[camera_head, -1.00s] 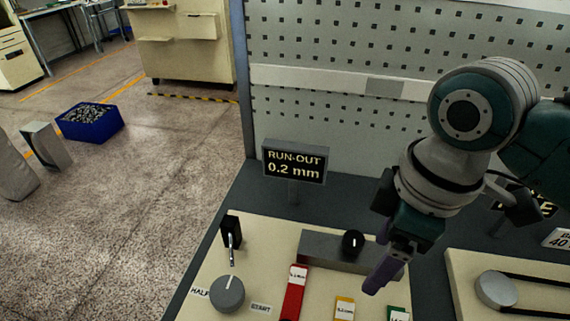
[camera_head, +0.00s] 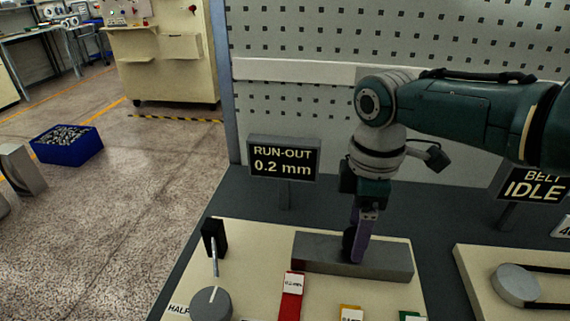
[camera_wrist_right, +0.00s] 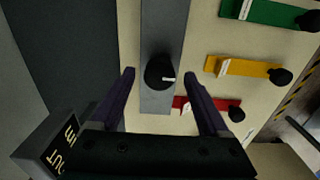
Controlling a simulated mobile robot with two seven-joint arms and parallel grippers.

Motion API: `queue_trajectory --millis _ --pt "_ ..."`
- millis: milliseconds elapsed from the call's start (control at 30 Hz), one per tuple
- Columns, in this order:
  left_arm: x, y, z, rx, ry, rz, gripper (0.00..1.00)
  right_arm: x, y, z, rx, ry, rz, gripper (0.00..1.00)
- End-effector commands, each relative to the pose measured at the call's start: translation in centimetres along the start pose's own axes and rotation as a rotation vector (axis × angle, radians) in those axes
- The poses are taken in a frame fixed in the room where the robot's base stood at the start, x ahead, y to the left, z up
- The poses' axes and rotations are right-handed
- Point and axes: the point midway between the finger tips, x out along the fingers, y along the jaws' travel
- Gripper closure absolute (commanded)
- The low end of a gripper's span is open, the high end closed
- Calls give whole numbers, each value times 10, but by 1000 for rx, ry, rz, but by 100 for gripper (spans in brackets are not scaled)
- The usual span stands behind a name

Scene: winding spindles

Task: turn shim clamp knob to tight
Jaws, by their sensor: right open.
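The shim clamp knob is a black round knob (camera_wrist_right: 160,73) with a white pointer mark, on a grey bar (camera_head: 310,250). In the head view it is mostly hidden behind my right gripper (camera_head: 357,250). In the right wrist view my right gripper (camera_wrist_right: 158,75) is open, with one purple finger on each side of the knob. The fingers look apart from the knob; I cannot tell their exact height over it. The white mark points to the right in the wrist view. My left gripper is not in view.
Red (camera_head: 290,297), yellow (camera_wrist_right: 240,67) and green (camera_wrist_right: 262,12) shims with black handles lie beside the bar. A lever (camera_head: 214,250) and a grey dial (camera_head: 211,304) stand to the left. A RUN-OUT 0.2 mm sign (camera_head: 283,160) stands behind.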

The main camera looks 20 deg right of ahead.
Motion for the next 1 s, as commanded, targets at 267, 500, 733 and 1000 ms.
queue_trajectory --millis 267,500,733,1000 --pt "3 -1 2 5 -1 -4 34 8 0 0 0 1 1 21" --pt "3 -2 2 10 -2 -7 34 8 0 0 0 1 1 37" --pt "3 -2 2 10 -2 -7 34 8 0 0 0 1 1 63" --pt "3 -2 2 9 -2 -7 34 8 0 0 0 1 0 93"
